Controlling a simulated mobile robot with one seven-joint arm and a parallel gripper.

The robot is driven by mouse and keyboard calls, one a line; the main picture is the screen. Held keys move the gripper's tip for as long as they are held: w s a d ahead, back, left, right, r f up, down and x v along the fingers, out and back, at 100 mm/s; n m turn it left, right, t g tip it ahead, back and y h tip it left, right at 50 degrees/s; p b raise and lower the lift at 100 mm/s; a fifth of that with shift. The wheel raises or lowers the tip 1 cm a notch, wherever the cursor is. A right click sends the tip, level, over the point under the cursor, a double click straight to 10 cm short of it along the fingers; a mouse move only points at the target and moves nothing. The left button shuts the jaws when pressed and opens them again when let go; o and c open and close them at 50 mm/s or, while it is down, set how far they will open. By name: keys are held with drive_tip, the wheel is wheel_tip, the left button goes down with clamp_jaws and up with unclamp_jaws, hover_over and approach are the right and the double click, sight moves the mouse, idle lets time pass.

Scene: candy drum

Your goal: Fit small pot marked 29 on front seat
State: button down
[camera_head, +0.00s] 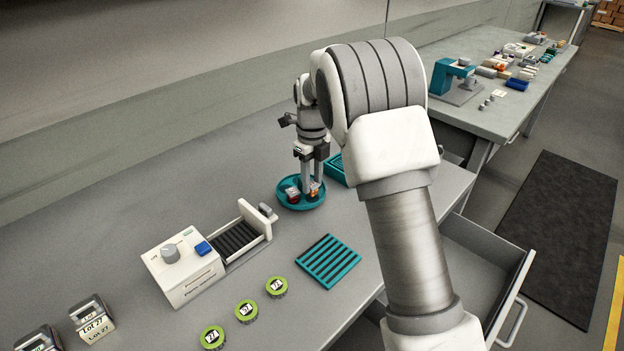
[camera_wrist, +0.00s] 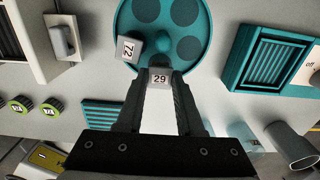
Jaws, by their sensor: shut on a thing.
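The teal round tray (camera_head: 288,202) stands on the bench in the head view. In the wrist view the tray (camera_wrist: 166,32) shows several darker round seats. My gripper (camera_wrist: 160,84) is shut on the small pot marked 29 (camera_wrist: 159,77), at the tray's near edge in the wrist view. My gripper also shows in the head view (camera_head: 312,186), upright over the tray's right part. A second small pot, marked 72 (camera_wrist: 128,49), is on the tray beside the held pot. I cannot tell whether the pot marked 29 touches the tray.
A white machine (camera_head: 183,268) with a knob and blue button stands left. Green-lidded round tins (camera_head: 246,311) and a teal slatted rack (camera_head: 328,261) lie in front. A teal box (camera_wrist: 270,60) is close to the tray. A drawer (camera_head: 480,265) hangs open at right.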

drive_tip(key=shift+f+p, duration=0.4)
drive_tip(key=shift+f, duration=0.15)
idle(1.4)
drive_tip(key=shift+c, duration=2.3)
unclamp_jaws()
drive_tip(key=o, duration=0.3)
